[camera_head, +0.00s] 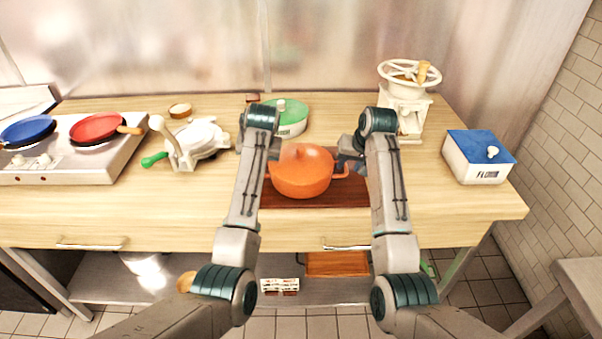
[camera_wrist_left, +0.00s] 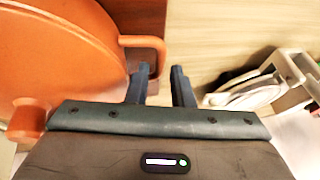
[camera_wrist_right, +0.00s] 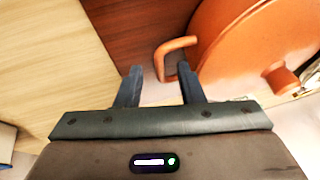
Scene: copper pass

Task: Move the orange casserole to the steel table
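The orange casserole (camera_head: 302,172), lidded, sits upright on a dark red-brown board (camera_head: 310,201) on the wooden counter. It also fills the upper left of the left wrist view (camera_wrist_left: 50,45) and the upper right of the right wrist view (camera_wrist_right: 265,40). My left gripper (camera_wrist_left: 162,85) is open, fingertips beside one side handle, which lies toward its left finger. My right gripper (camera_wrist_right: 160,80) is open, with the other handle ahead between its fingertips. In the head view, my arms partly hide both grippers. A grey table, seemingly the steel table (camera_head: 578,282), shows partly at the lower right.
A green-lidded pot (camera_head: 291,117) stands just behind the casserole. A white grinder with a wheel (camera_head: 405,115) stands behind right, a blue-lidded flour box (camera_head: 477,160) at the right end. A white hand-cranked machine (camera_head: 195,143) and a stove with pans (camera_head: 70,165) are left.

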